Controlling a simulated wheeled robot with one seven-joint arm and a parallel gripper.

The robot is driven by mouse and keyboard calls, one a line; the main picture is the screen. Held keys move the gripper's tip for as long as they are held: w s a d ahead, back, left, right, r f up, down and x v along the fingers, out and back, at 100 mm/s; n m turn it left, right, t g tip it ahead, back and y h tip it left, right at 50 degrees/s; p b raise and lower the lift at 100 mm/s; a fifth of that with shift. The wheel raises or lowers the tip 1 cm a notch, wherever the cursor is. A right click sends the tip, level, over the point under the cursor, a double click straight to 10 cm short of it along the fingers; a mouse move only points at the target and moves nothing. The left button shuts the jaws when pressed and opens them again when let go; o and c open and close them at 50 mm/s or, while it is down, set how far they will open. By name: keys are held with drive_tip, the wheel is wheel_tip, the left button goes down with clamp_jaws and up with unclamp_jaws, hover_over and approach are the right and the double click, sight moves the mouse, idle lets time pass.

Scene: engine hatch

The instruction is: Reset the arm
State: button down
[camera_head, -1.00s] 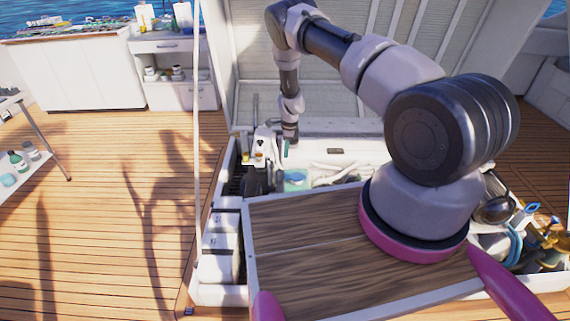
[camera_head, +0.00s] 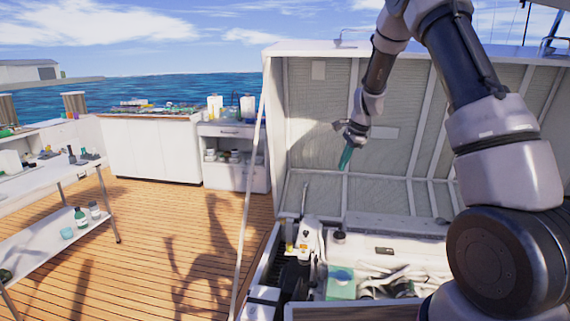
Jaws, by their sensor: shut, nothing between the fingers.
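My gripper (camera_head: 345,158) is in the middle of the head view, in front of the open lid's inner face. It points down, with teal fingertips close together and nothing held. It is above the engine hatch (camera_head: 390,250) and apart from the parts inside. My arm comes in from the right and reaches up and over to the gripper. The raised hatch lid (camera_head: 420,120) stands behind the arm.
Inside the hatch are a white engine part (camera_head: 305,238), a teal-topped box (camera_head: 341,283) and pale pipes. A thin prop rod (camera_head: 250,190) stands at the hatch's left. A table (camera_head: 60,175) and white cabinets (camera_head: 150,150) stand left. Deck between is clear.

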drive_tip(key=s+d+r+n+t, duration=0.1)
drive_tip(key=s+r+n, duration=0.2)
drive_tip(key=s+r, duration=0.6)
drive_tip(key=s+d+r+n+t, duration=0.1)
drive_tip(key=s+r+n, duration=0.1)
drive_tip(key=s+r, duration=0.75)
drive_tip(key=s+d+r+n+t, duration=0.1)
drive_tip(key=s+r+n, duration=0.2)
drive_tip(key=s, duration=0.6)
drive_tip(key=s+d+r+n+t, duration=0.1)
drive_tip(key=s+r+n, duration=0.2)
drive_tip(key=s, duration=0.6)
drive_tip(key=shift+d+r+t+h, duration=0.2)
drive_tip(key=shift+r+t+h, duration=0.15)
drive_tip(key=shift+t+h, duration=0.05)
